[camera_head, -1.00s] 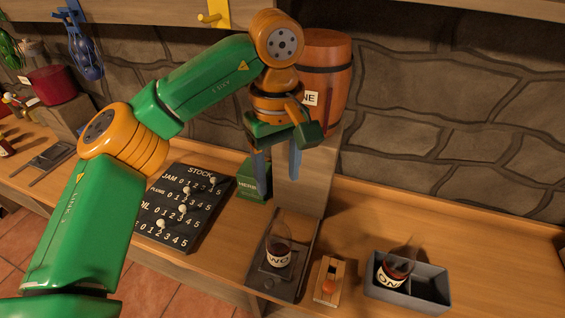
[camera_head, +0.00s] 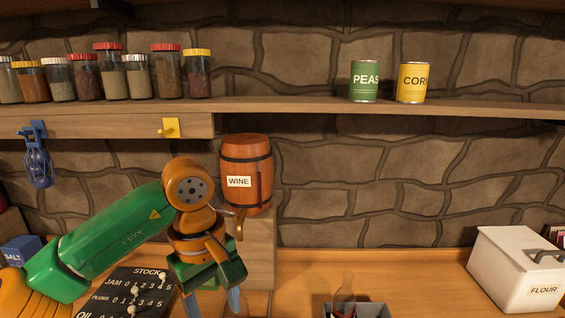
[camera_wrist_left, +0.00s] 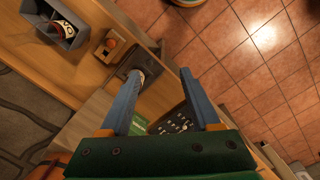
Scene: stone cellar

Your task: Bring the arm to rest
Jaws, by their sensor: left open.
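My left arm, green with orange joints, comes in from the left in the head view. Its left gripper (camera_head: 212,304) hangs with fingers pointing down, in front of and below the wine barrel (camera_head: 246,172). The two blue fingers are apart with nothing between them. In the wrist view the left gripper (camera_wrist_left: 163,72) is also open and empty, above the counter edge. The lower ends of the fingers are near the bottom of the head view. My right gripper is not in view.
A stock board (camera_head: 135,291) lies beside the gripper. A grey divided box (camera_wrist_left: 50,30) holds a bottle. A white flour bin (camera_head: 520,268) stands at right. Jars and cans line the shelf (camera_head: 300,106).

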